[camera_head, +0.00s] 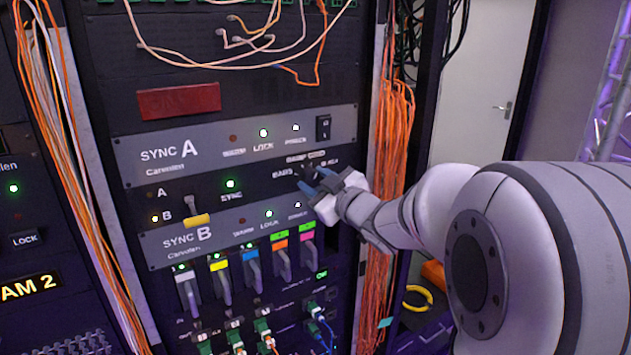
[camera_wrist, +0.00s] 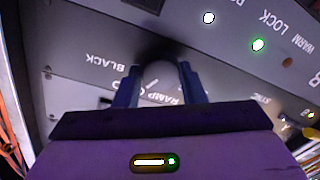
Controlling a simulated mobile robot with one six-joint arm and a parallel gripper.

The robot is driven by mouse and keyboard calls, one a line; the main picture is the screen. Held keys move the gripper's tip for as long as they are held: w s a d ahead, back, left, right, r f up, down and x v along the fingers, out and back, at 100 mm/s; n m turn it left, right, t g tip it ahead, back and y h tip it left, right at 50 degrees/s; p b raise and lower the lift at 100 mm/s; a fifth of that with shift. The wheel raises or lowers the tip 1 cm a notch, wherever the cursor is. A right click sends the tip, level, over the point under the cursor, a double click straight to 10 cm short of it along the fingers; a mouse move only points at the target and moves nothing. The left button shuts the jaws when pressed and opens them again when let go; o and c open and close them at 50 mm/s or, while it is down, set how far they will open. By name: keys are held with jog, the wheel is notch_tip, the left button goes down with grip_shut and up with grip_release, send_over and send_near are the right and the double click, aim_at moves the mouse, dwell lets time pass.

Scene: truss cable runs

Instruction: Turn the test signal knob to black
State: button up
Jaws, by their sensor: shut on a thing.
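The test signal knob (camera_wrist: 160,70) is a dark round knob on the black panel between the SYNC A and SYNC B units. In the wrist view my gripper (camera_wrist: 161,84) has one blue finger on each side of it, shut on it. The BLACK label (camera_wrist: 105,62) reads upside down left of the knob, and the RAMP label (camera_wrist: 172,93) lies partly between the fingers. In the head view my gripper (camera_head: 312,178) reaches the panel from the right and hides most of the knob. Which label the knob points to cannot be told.
The SYNC A unit (camera_head: 215,145) is above, with a rocker switch (camera_head: 323,127) at its right. The SYNC B unit (camera_head: 190,242) is below, over a row of coloured levers (camera_head: 222,278). Orange cables (camera_head: 390,130) hang on the rack's right side, close to my arm.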

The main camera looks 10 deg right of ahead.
jog(key=m+p, duration=0.1)
jog(key=m, duration=0.3)
jog(key=shift+t, duration=0.3)
jog(key=shift+m+p, duration=0.35)
jog(key=shift+m, duration=1.65)
jog(key=o, duration=1)
jog(key=b+v, duration=0.1)
jog(key=v, duration=0.7)
jog(key=shift+f, duration=0.1)
